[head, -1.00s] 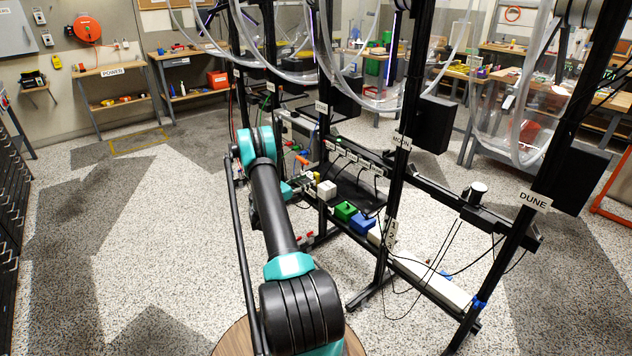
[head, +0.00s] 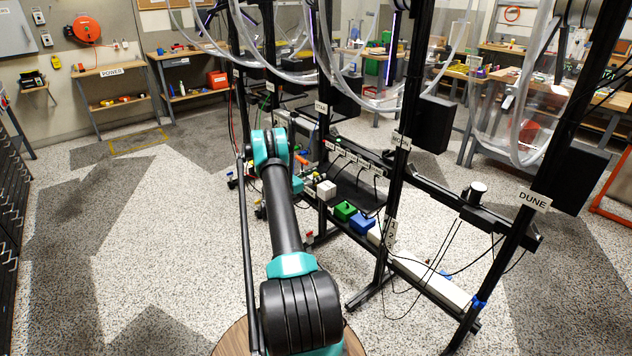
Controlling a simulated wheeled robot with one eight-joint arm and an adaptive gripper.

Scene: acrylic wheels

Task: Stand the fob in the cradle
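My arm reaches forward, and a teal wrist part shows just right of its far link. My gripper (head: 308,187) is small and dark beside that part, near a white block (head: 326,190) on the rack's shelf. I cannot tell whether its fingers are open or shut, whether it touches the block, or whether it holds anything. A small yellow thing (head: 320,177) shows just behind it. I cannot make out the fob or the cradle for certain at this size; my arm hides part of the rack.
A green block (head: 345,210) and a blue block (head: 362,223) sit on the shelf, right of the white one. Black rack posts (head: 397,150) and hanging cables stand close by. A long white strip (head: 432,283) lies low at right. The floor at left is clear.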

